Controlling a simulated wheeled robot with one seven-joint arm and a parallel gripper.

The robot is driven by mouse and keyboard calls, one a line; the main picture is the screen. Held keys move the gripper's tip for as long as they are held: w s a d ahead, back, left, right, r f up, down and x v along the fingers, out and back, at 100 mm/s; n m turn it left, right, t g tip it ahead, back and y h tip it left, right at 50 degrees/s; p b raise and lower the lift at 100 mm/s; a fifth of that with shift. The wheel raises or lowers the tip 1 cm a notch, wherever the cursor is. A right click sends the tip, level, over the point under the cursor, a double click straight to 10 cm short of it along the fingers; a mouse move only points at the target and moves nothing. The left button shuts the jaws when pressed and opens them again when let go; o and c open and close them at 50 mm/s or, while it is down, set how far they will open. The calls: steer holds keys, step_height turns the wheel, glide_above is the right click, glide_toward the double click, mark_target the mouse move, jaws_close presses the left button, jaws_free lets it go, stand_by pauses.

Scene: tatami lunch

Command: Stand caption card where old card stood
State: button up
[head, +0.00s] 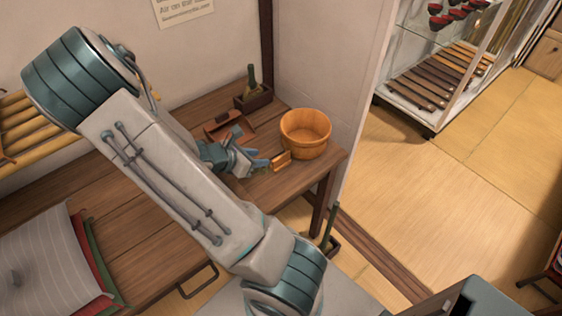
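My gripper (265,163) is low over the wooden table near its right end, pointing right. A small tan-orange piece (282,160), possibly the caption card, is at its fingertips, just in front of the wooden tub. I cannot tell whether the fingers grip it or only stand beside it, or whether it touches the table. No lettering shows on it. A reddish-brown wooden piece (222,124) lies behind the gripper, partly hidden by it. I cannot make out an old card.
A round wooden tub (305,134) stands at the table's (190,110) right end, close to the gripper. A dark box with a green bottle (252,92) stands at the back. Folded cloths (50,262) lie front left. A glass display case (430,75) stands beyond open floor.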

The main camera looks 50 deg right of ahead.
mark_target(281, 157)
steer(key=b+x, duration=0.1)
steer(key=x, duration=1.1)
steer(key=shift+w+b, duration=0.1)
steer(key=shift+b, duration=0.25)
jaws_close()
